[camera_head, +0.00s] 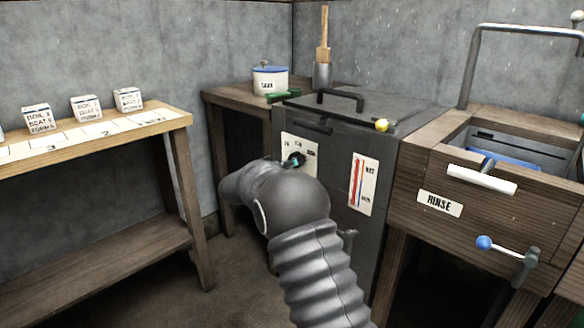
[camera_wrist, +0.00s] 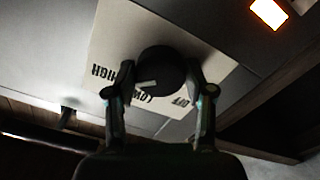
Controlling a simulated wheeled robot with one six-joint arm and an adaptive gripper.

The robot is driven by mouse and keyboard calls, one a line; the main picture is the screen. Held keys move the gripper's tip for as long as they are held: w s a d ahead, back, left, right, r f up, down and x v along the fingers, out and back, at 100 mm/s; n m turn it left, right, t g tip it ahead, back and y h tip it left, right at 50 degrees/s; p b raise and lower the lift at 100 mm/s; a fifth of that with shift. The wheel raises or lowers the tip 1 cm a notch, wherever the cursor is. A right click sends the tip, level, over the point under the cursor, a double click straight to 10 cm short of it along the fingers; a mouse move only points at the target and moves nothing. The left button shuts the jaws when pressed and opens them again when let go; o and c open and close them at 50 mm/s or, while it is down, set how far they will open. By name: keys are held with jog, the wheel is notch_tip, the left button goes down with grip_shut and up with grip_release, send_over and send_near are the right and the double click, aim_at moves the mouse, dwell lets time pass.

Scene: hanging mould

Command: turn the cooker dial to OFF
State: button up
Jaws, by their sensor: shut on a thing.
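The grey cooker (camera_head: 335,140) has a white dial plate (camera_head: 311,165) on its front, behind my gripper. In the wrist view the black round dial (camera_wrist: 163,66) sits on that plate, which also shows there (camera_wrist: 115,35). My gripper (camera_wrist: 162,74) has one finger on each side of the dial and is shut on it. The OFF label is to the right of LOW, by the right finger. In the head view my arm covers part of the cooker's front.
A gauge strip (camera_head: 362,184) is right of the dial plate. A wooden rinse unit (camera_head: 415,165) stands right. A bench (camera_head: 100,140) with several labelled boxes is left. A lit orange lamp (camera_wrist: 268,12) shows in the wrist view.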

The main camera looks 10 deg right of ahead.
jog(key=shift+r+n+p, duration=0.1)
jog(key=shift+n+p, duration=1.35)
jog(key=shift+n, duration=9.55)
jog(key=o, duration=1.2)
jog(key=shift+c, duration=0.2)
